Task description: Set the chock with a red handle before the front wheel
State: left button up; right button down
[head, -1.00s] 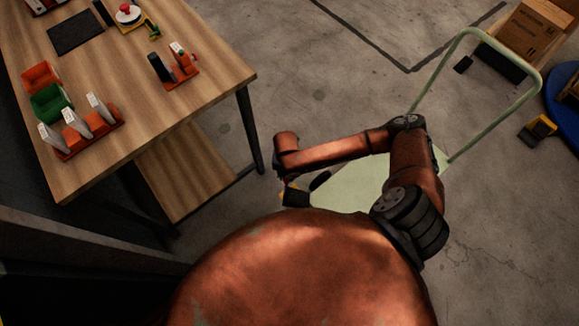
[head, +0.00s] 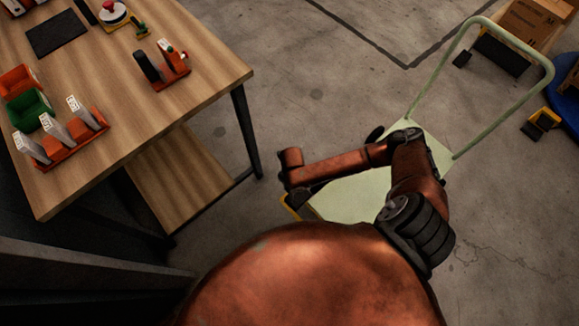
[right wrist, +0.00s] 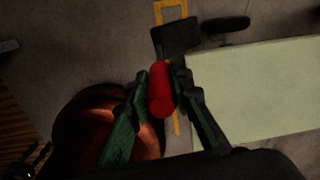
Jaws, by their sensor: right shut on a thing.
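In the right wrist view, my right gripper (right wrist: 160,92) is shut on the red handle (right wrist: 161,90) of the chock. The chock's dark block (right wrist: 176,37) shows beyond the fingertips, over a yellow outline (right wrist: 177,124) on the floor; I cannot tell whether it touches the floor. A black wheel (right wrist: 226,24) lies to the right of the block, apart from it in the picture, beside the pale green cart deck (right wrist: 265,90). In the head view, my right arm covers part of the cart (head: 350,195) and hides the gripper and chock. My left gripper is not in view.
A wooden workbench (head: 205,85) with racks and bins stands at left, with a lower shelf (head: 180,190). The cart's green tube handle (head: 500,125) rises at right. A yellow and black block (head: 541,122) and cardboard boxes (head: 532,28) lie beyond it. Floor between bench and cart is clear.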

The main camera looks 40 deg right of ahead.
notch_tip(320, 180, down, 3)
jog(key=shift+r+b, duration=0.15)
jog(key=shift+b, duration=0.5)
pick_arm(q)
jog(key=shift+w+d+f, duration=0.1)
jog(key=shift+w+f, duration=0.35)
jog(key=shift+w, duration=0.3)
pick_arm(e)
jog(key=shift+f, duration=0.35)
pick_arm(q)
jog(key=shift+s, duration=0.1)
